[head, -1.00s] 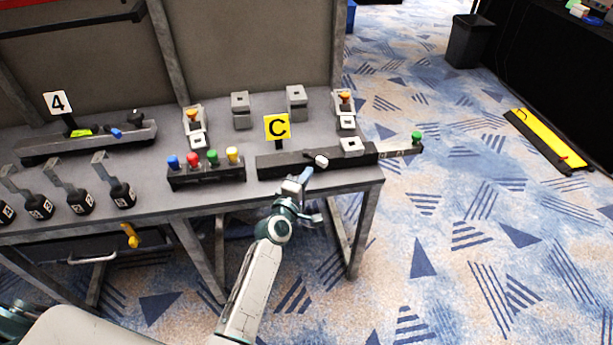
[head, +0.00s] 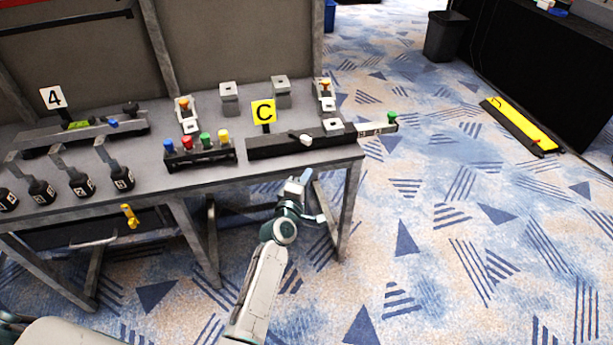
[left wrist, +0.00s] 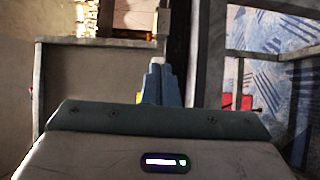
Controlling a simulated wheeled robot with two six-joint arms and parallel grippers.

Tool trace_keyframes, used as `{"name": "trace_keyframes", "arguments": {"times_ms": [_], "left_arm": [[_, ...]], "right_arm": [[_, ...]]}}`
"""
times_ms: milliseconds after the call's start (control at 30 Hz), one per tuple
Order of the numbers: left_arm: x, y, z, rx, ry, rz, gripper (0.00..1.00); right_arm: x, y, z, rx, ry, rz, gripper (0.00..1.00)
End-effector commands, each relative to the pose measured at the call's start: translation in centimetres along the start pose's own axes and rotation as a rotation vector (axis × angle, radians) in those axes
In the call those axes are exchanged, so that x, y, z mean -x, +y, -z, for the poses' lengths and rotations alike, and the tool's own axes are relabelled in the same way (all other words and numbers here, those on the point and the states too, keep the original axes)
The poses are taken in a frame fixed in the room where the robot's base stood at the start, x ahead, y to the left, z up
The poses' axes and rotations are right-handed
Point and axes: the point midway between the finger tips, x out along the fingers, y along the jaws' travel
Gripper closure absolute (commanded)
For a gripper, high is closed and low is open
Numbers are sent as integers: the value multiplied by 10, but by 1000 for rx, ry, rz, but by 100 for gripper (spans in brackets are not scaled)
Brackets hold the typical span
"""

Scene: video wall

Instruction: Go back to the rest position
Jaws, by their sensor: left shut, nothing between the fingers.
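My left gripper (head: 301,178) is shut and empty. In the head view it is just in front of the table's front edge, below the black slider unit with the yellow C sign (head: 263,112), and apart from it. In the left wrist view the shut fingers (left wrist: 158,84) point away from me, with nothing between them. My right gripper does not show in either view.
The grey table (head: 300,164) carries a rack of coloured buttons (head: 200,154), levers (head: 112,165) and a unit by the 4 sign (head: 52,98). A yellow handle (head: 130,215) sticks out below. Open carpet (head: 450,230) lies to the right. A black bin (head: 446,36) stands far back.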

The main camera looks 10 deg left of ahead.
Motion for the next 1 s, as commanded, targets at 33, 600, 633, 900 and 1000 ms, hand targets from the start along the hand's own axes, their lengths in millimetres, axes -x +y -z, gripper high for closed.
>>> {"name": "trace_keyframes", "arguments": {"times_ms": [33, 600, 633, 900, 1000], "left_arm": [[0, 0, 0, 0, 0, 0, 100], [77, -198, 8, -379, -97, 377, 100], [89, -218, 9, -420, -115, 417, 100], [225, -374, 28, -757, -329, 744, 100], [286, -420, 37, -869, -433, 853, 100]], "right_arm": [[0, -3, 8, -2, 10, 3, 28], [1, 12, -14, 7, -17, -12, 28], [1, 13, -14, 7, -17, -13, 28], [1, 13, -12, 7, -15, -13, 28], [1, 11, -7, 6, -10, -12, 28]]}}
